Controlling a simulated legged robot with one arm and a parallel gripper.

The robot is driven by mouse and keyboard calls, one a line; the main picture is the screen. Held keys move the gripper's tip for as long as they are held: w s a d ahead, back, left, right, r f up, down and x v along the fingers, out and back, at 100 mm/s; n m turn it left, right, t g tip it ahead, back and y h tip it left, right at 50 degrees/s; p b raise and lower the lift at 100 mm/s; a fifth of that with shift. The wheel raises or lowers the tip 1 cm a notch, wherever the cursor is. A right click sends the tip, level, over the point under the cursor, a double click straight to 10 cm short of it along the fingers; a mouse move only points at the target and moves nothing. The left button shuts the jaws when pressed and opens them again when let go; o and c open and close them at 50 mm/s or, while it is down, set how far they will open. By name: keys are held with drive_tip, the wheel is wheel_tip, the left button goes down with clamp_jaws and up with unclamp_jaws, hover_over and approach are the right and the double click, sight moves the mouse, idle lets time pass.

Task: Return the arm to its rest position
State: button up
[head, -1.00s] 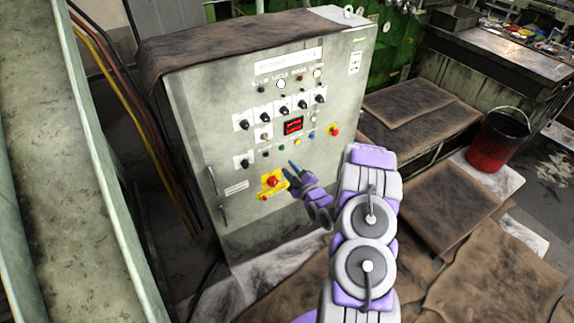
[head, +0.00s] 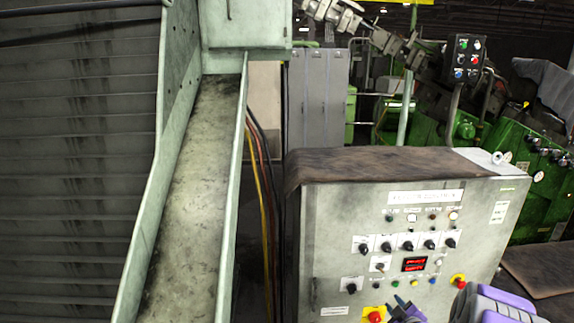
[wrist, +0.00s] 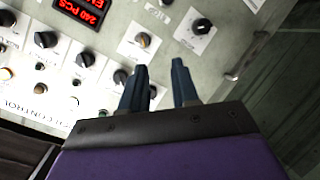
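My gripper (wrist: 160,85) shows in the wrist view with its two dark blue fingers apart and nothing between them. It faces the control panel (wrist: 115,30) with its black knobs and red display. In the head view the gripper (head: 403,306) is at the bottom edge, in front of the lower part of the grey control cabinet (head: 335,225). Part of my purple and grey arm shows at the bottom right; the rest is out of view. Whether the fingers touch the panel cannot be told.
A red emergency button (head: 375,316) on a yellow plate sits just left of the gripper. A sloped metal chute (head: 190,190) stands at left, with coloured cables (head: 265,190) beside it. Green machinery (head: 540,195) is behind at right. Brown matting (head: 540,270) lies right of the cabinet.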

drive_tip(key=s+a+r+m+g+b, duration=0.1)
drive_tip(key=s+a+r+m+g, duration=0.2)
drive_tip(key=s, duration=1.2)
drive_tip(key=s+a+r+m+g+b, duration=0.1)
drive_tip(key=s+a+r+m+g, duration=0.2)
drive_tip(key=s+a+r+g, duration=0.4)
drive_tip(key=s+a+r+m+g+b, duration=0.1)
drive_tip(key=s+a+r+m+g, duration=0.2)
drive_tip(key=s, duration=2.2)
drive_tip(key=a+r+g, duration=0.3)
drive_tip(key=a+r, duration=0.1)
drive_tip(key=a, duration=0.4)
drive_tip(key=shift+r, duration=0.35)
